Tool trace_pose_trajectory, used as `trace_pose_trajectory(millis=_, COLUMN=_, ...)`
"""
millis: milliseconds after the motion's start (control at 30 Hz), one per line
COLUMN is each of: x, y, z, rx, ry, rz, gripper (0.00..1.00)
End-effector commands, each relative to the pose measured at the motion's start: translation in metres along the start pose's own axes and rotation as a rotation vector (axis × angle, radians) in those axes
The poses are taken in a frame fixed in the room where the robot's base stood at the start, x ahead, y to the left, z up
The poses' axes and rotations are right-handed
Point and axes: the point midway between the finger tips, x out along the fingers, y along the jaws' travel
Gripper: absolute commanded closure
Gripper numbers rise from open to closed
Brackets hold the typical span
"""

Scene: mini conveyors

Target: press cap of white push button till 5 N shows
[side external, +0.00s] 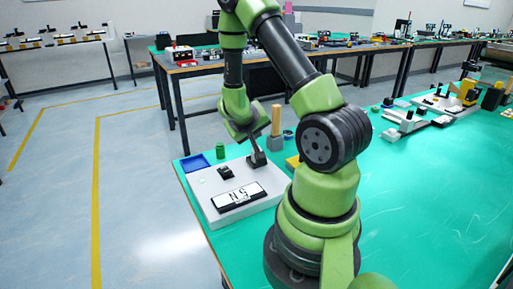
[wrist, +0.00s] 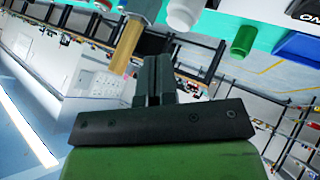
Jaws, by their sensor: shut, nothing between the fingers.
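A light grey box (side external: 262,198) lies at the near left corner of the green table. Its white display (side external: 238,196) seems to show "5 N", seen at an angle. A small pale round spot (side external: 203,181) and a black block (side external: 226,173) are on its top. My gripper (side external: 257,157) is shut and points down at the box's far right corner, by a dark block; I cannot tell whether they touch. In the wrist view my gripper (wrist: 153,58) shows shut and empty. A white cylinder (wrist: 183,14) stands beyond; I cannot tell whether it is the push button.
A tan post (side external: 276,120) stands just behind my gripper, and in the wrist view it (wrist: 127,47) is close to the fingers. A green cylinder (side external: 220,151) and a blue tray (side external: 194,163) are behind the box. The table's right front (side external: 430,220) is clear.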

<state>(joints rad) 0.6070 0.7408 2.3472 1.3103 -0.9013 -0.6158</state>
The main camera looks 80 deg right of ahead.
Motion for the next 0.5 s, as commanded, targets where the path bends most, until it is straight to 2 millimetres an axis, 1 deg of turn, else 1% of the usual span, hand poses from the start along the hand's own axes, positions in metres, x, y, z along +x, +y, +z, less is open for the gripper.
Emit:
trace_pose_trajectory(millis=300, x=-0.023, y=0.017, z=-0.017, rx=0.004, ry=0.004, rz=-0.001, gripper=1.00)
trace_pose_trajectory(millis=500, x=-0.029, y=0.021, z=-0.021, rx=0.002, ry=0.002, rz=-0.001, gripper=1.00)
